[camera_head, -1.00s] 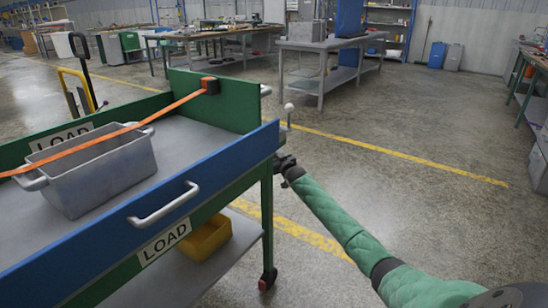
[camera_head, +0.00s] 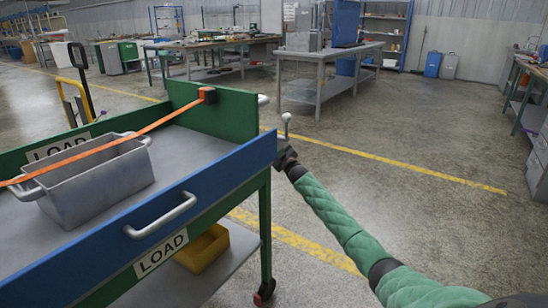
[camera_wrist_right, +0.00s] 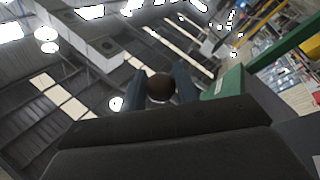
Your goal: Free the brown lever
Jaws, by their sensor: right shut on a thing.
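The lever (camera_head: 286,118) is a short upright stick with a round knob, just beyond the right end of the cart's blue panel. Its knob looks pale grey in the head view. In the right wrist view, a dark brown ball (camera_wrist_right: 160,87) shows between my two fingers. My right gripper (camera_head: 285,147) is at the lever's lower part, shut on it below the knob. The blue panel's end is close beside the gripper. An orange strap (camera_head: 110,141) runs over a grey bin (camera_head: 97,185) on the cart. My left gripper is not in view.
The cart's blue side panel (camera_head: 100,262) has a grey handle (camera_head: 161,215) and a LOAD sign. A yellow bin (camera_head: 203,248) sits on its lower shelf. The floor right of the cart is open. Workbenches (camera_head: 330,52) stand farther back.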

